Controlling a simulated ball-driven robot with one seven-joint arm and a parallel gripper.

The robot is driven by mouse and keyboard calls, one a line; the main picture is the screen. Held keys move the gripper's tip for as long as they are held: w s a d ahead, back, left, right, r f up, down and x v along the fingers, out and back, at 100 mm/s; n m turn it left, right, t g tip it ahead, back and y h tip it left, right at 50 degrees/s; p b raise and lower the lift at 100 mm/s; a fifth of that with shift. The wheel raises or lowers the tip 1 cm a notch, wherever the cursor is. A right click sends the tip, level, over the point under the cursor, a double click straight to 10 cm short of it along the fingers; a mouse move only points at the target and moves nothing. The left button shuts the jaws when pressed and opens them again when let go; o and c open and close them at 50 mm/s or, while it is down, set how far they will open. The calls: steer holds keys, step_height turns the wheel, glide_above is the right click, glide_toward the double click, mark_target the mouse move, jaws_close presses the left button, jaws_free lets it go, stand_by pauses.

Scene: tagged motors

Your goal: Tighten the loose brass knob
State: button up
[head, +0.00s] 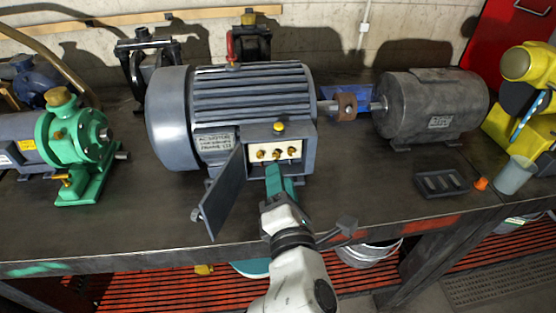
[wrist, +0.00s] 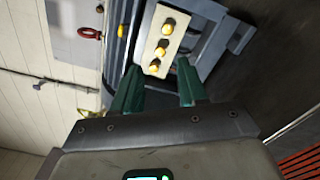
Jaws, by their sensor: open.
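The large grey motor (head: 250,92) stands on the bench with its terminal box (head: 309,150) open and the box door (head: 222,195) swung out to the left. Inside, a cream plate carries three brass knobs: left (head: 261,154), middle (head: 276,154) and right (head: 291,151). The wrist view shows them as a slanting row, with the lowest knob (wrist: 155,67) appearing between my fingertips. My gripper (head: 278,170) is open in front of the box, its green fingers (wrist: 158,72) pointing at the plate. No grip on a knob shows. Which knob is loose I cannot tell.
A yellow knob (head: 278,127) tops the box. A green pump (head: 78,145) stands left, a dark grey motor (head: 432,105) right. A black tray (head: 441,183), orange cone (head: 481,184) and clear cup (head: 514,175) sit at right. The front bench is mostly clear.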

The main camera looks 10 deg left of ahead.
mark_target(277, 157)
steer(key=shift+x, duration=2.7)
steer(key=shift+c, duration=0.2)
jaws_close()
